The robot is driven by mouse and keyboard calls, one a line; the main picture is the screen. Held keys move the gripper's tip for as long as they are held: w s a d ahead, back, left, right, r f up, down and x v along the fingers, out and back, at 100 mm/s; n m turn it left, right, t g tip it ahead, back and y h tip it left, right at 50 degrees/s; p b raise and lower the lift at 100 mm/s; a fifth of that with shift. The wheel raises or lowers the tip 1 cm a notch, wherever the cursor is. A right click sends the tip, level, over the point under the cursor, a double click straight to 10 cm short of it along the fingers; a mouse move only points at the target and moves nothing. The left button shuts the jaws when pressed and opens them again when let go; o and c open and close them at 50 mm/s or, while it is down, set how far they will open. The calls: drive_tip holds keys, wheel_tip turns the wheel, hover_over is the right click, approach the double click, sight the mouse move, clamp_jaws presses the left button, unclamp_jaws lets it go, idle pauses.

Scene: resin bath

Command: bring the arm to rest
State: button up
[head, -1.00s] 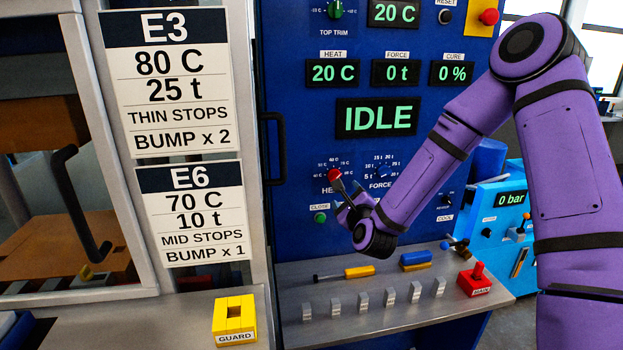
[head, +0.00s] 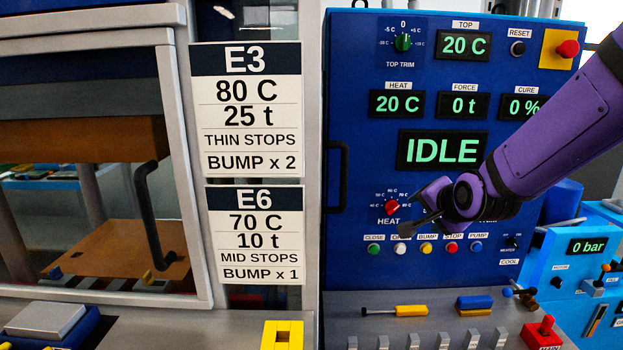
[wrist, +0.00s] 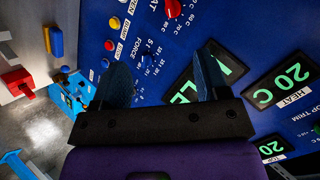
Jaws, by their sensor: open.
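My gripper (head: 420,208) is in front of the blue control panel (head: 345,60), close to the red HEAT knob (head: 392,208). It looks apart from the knob, though the exact gap is hard to tell. In the wrist view my gripper (wrist: 165,85) shows its two fingers spread with nothing between them. Beyond the fingers lies the panel face, turned on its side in that view. My purple arm comes in from the right and hides the FORCE knob in the head view.
The IDLE display (head: 443,150) is lit on the panel. A row of buttons (head: 425,248) runs below my gripper. A grey shelf (head: 350,304) holds a yellow-handled tool (head: 410,311), several grey blocks and a red MAIN switch (head: 541,333). A blue unit (head: 560,258) stands right.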

drive_tip(key=s+d+r+n+g, duration=0.2)
drive_tip(key=s+r+n, duration=0.1)
drive_tip(key=s, duration=0.6)
drive_tip(key=s+d+r+n+g+h, duration=0.1)
drive_tip(key=s+d+r+n+g, duration=0.1)
drive_tip(key=s, duration=0.7)
drive_tip(key=s+d+r+n+g, duration=0.2)
drive_tip(key=s+r+n, duration=0.2)
drive_tip(key=s, duration=0.6)
drive_tip(key=shift+d+n, duration=0.15)
drive_tip(key=shift+n, duration=0.35)
